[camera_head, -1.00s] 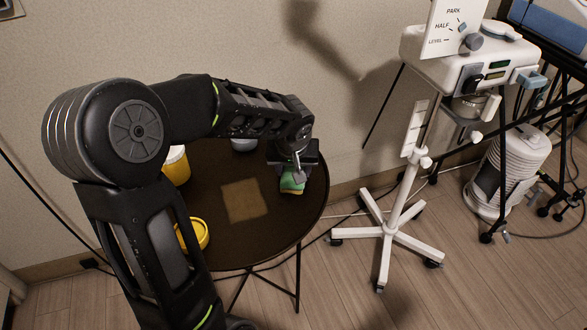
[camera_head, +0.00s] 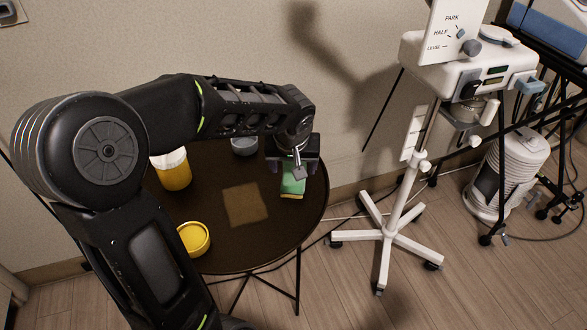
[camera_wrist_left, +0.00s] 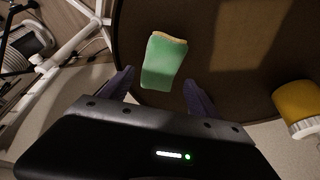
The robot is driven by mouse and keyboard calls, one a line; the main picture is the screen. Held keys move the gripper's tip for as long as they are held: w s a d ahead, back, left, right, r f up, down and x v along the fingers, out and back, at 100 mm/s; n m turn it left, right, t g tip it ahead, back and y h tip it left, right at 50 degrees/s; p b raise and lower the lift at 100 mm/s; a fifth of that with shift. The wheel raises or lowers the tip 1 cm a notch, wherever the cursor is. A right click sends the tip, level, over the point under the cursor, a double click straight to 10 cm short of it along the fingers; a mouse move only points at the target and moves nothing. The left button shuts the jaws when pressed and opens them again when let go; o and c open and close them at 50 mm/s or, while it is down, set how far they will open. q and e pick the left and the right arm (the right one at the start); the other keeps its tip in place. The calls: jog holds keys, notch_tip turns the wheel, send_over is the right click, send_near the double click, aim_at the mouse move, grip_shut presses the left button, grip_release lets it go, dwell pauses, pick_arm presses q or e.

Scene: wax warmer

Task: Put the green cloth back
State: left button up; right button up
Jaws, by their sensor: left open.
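The green cloth (camera_head: 292,187), folded with a pale yellowish edge, lies on the dark round table (camera_head: 290,232) near its right side. It also shows in the left wrist view (camera_wrist_left: 162,62). My left gripper (camera_head: 292,168) is over the cloth's far part and hides some of it in the head view. In the left wrist view my left gripper (camera_wrist_left: 160,92) is open, its purple fingers on either side of the cloth's near end, with gaps to both. Nothing is held. My right gripper is not in view.
A lighter square patch (camera_head: 244,203) marks the table's middle. A yellow jar (camera_head: 174,172), an open yellow round container (camera_head: 194,239) and a grey bowl (camera_head: 244,146) stand on the table. A white wheeled stand (camera_head: 389,230) is to the right.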

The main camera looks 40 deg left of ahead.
pick_arm(q)
jog(key=p+v, duration=0.1)
jog(key=v, duration=0.6)
jog(key=shift+r, duration=0.2)
dwell(0.5)
